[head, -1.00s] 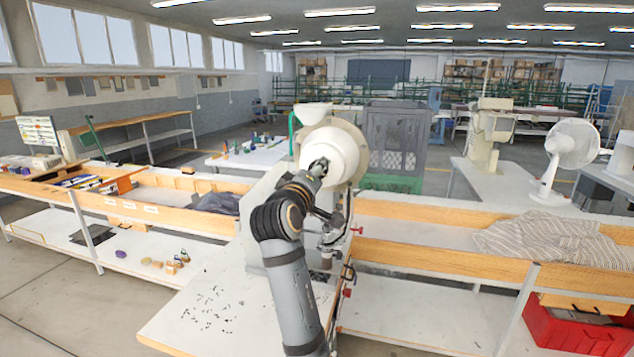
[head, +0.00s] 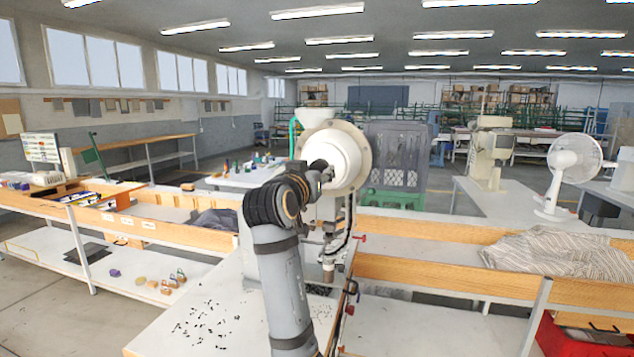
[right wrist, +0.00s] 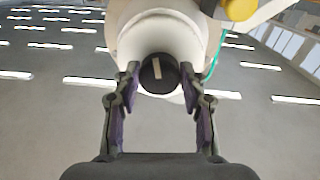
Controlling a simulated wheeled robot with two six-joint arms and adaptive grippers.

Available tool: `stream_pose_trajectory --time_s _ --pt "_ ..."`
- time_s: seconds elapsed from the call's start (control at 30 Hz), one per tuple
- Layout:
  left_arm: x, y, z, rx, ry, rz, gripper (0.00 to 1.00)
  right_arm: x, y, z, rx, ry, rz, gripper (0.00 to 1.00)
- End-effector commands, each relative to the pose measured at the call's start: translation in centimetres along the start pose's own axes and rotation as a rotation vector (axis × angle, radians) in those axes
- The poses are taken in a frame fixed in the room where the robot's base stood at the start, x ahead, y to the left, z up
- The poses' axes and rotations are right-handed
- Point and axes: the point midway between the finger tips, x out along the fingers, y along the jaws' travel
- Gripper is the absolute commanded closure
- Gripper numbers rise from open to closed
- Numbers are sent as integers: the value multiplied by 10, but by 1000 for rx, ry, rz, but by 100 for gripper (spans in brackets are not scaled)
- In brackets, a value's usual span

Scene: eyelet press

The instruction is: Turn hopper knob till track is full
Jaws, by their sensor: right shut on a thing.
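The eyelet press has a round white hopper (head: 345,152), which also fills the top of the right wrist view (right wrist: 165,35). On the hopper's face is a dark round knob (right wrist: 158,72) with a pale bar mark, close to upright. My right gripper (head: 324,170) is at the hopper's front. In the right wrist view my right gripper (right wrist: 159,84) has its purple-padded fingers on both sides of the knob, shut on it. In the head view the gripper hides the knob. I cannot make out the track or how full it is. My left gripper is not in view.
Small dark bits lie scattered on the white press table (head: 180,310). A wooden-edged bench (head: 430,275) with striped cloth (head: 550,250) runs right of the press. A fan (head: 572,165) stands behind it. A red crate (head: 580,338) is at lower right.

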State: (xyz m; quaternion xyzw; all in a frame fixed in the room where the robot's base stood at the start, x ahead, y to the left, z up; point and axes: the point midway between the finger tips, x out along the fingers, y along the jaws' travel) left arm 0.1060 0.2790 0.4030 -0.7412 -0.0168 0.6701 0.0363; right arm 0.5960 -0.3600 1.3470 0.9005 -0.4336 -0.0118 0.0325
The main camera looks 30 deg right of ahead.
Motion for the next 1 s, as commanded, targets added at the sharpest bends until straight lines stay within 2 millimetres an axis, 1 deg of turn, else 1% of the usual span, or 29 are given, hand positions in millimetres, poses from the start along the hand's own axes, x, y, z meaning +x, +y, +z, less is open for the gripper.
stream_pose_trajectory --time_s 0.03,0.3,0.7,1.0 --pt "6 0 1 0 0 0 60 0 0 1 44 4 0 89" --pt "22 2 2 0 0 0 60 0 -1 0 301 -5 0 89" --pt "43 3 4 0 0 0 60 0 -1 -1 681 -16 1 89" --pt "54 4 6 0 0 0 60 0 -1 -3 937 -25 3 89"
